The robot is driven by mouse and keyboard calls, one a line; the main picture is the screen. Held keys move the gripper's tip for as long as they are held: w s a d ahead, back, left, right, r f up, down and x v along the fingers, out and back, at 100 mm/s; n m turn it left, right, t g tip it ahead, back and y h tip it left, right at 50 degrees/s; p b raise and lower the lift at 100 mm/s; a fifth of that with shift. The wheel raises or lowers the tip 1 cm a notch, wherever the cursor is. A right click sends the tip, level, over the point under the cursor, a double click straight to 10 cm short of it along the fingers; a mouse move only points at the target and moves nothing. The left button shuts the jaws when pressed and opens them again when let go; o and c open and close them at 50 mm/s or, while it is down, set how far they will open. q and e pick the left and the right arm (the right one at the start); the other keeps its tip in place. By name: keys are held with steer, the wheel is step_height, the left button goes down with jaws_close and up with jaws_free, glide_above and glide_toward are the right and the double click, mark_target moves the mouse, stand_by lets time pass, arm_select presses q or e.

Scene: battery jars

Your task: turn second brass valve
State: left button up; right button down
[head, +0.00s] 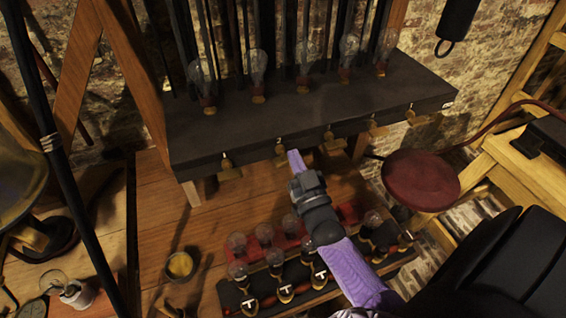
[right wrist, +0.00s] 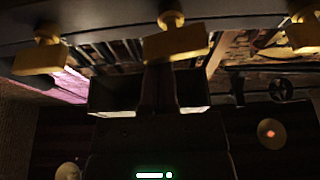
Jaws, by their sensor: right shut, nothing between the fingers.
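A row of brass valves runs along the front edge of the dark shelf (head: 300,112). The second from the left (head: 281,149) is just left of the tip of my right arm. The first valve (head: 226,165) is further left; the third (head: 329,138) is to the right. My right gripper (head: 294,158) is shut and empty at the shelf edge, its fingers hard to make out there. In the right wrist view the gripper (right wrist: 150,98) is just below a middle brass valve (right wrist: 175,41), with valves on both sides; contact cannot be told. My left gripper is not in view.
Glass jars (head: 257,65) and dark rods stand on the shelf. Below my right arm, a dark rack (head: 265,300) of small bulbs sits on the wooden table (head: 160,235). A round red stool (head: 421,180) stands at the right.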

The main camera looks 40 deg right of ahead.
steer(key=shift+m, duration=0.5)
stand_by(1.9)
stand_by(0.4)
